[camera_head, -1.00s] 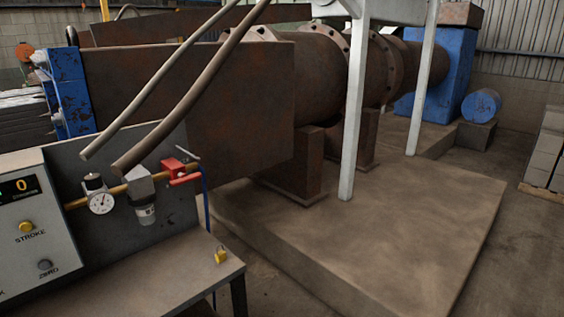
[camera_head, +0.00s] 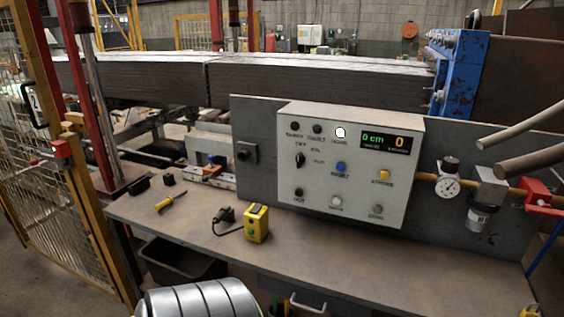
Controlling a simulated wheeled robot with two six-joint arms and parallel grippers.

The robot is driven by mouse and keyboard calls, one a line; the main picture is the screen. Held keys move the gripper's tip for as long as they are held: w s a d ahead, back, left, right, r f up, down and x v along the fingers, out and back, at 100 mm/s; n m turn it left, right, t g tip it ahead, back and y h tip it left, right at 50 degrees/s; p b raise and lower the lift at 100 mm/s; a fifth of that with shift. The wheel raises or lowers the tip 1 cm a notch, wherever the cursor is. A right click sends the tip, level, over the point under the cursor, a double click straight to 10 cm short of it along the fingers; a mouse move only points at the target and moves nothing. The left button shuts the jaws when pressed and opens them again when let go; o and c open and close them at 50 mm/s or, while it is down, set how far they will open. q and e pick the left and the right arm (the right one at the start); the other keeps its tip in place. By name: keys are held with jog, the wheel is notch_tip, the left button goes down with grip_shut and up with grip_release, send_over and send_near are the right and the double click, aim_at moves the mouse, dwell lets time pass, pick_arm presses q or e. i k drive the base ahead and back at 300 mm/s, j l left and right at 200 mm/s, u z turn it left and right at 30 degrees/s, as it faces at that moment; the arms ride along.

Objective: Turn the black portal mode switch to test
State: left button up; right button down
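A separate small dark box (camera_head: 246,152) with a round black knob is mounted on the panel, left of the control box. I cannot tell from the lettering which knob is the portal mode switch, or its setting. Neither of my grippers is in view.
A silver ribbed cylinder (camera_head: 200,300) shows at the bottom edge. A yellow mesh gate (camera_head: 60,200) stands at left.

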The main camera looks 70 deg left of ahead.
aim_at(301, 160)
jog(key=u, duration=1.7)
jog(key=i+z, duration=0.2)
jog(key=i, duration=0.15)
